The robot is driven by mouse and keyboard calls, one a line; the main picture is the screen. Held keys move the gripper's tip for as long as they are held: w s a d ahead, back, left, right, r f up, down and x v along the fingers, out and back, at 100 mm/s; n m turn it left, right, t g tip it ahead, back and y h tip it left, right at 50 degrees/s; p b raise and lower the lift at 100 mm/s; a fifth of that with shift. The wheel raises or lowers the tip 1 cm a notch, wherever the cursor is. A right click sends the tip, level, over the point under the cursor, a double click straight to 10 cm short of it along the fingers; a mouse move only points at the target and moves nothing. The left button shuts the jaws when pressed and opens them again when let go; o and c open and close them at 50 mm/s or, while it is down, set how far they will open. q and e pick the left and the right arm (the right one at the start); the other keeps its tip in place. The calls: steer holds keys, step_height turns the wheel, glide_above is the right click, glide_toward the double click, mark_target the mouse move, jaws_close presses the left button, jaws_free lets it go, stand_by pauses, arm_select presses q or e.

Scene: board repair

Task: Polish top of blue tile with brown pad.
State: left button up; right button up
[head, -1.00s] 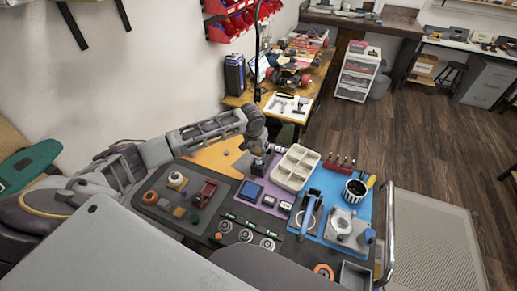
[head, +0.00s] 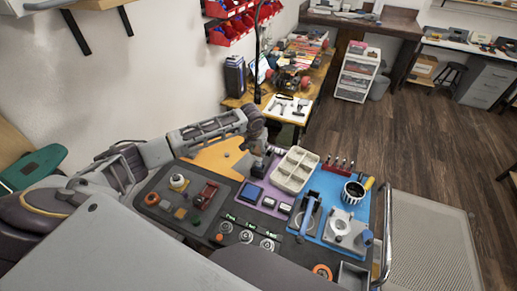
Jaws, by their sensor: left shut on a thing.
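The blue tile (head: 251,193) is a dark blue square with a pale border, lying on the purple part of the work mat. My left gripper (head: 259,163) reaches in from the left and is shut on a small dark block (head: 258,171), just behind the tile's far edge. The block looks nearly black from here, so I cannot tell whether it is the brown pad or whether it touches the mat. A small brownish block (head: 180,213) lies on the dark tray at the left. My right gripper is not in view.
A beige compartment tray (head: 293,170) stands close to the right of my left gripper. A dark tray (head: 157,183) with small parts is left of the tile. Black strips with round dials (head: 247,236) lie in front. A blue-handled tool (head: 308,214) is to the right.

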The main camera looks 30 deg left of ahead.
mark_target(259, 149)
arm_select(q)
steer(key=shift+r+p, duration=1.3)
steer(key=shift+r, duration=1.4)
